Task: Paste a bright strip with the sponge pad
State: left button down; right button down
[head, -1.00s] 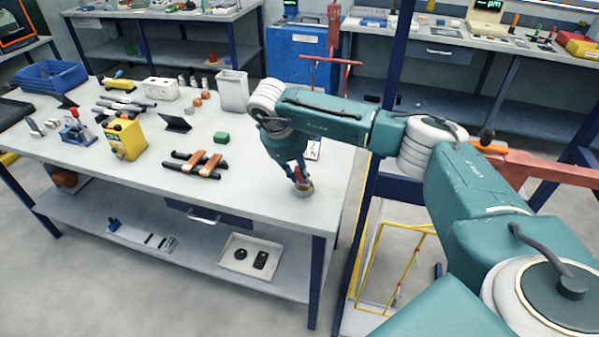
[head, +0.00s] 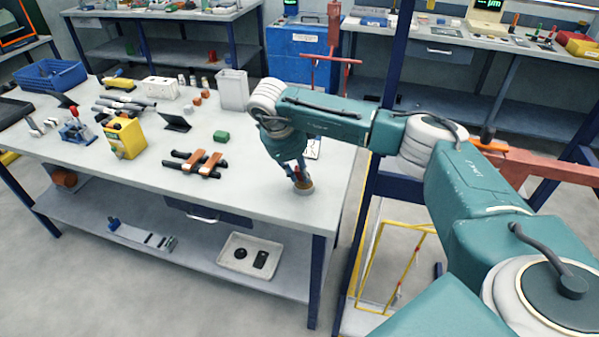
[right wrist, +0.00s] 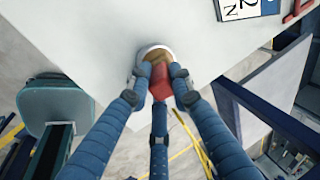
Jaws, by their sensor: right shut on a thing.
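My right gripper (head: 302,177) is at the near right corner of the white workbench, pointing down. In the right wrist view its blue fingers (right wrist: 160,78) are shut on a small red block (right wrist: 160,82). Just beyond the red block is a brown-orange surface (right wrist: 157,57) inside a round pale rim (right wrist: 148,49). The round thing also shows under the fingertips in the head view (head: 303,190). I cannot tell whether the red block touches it. No bright strip can be made out. My left gripper is not in view.
A card with a blue edge (right wrist: 243,9) lies beyond the fingers. The bench edge and a blue post (head: 375,185) are close to my right arm.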

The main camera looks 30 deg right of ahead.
dwell(0.4)
jog(key=shift+r+p, duration=0.65)
jog(key=shift+r, duration=0.25)
jog(key=shift+r+p, duration=1.45)
jog(key=shift+r, duration=1.15)
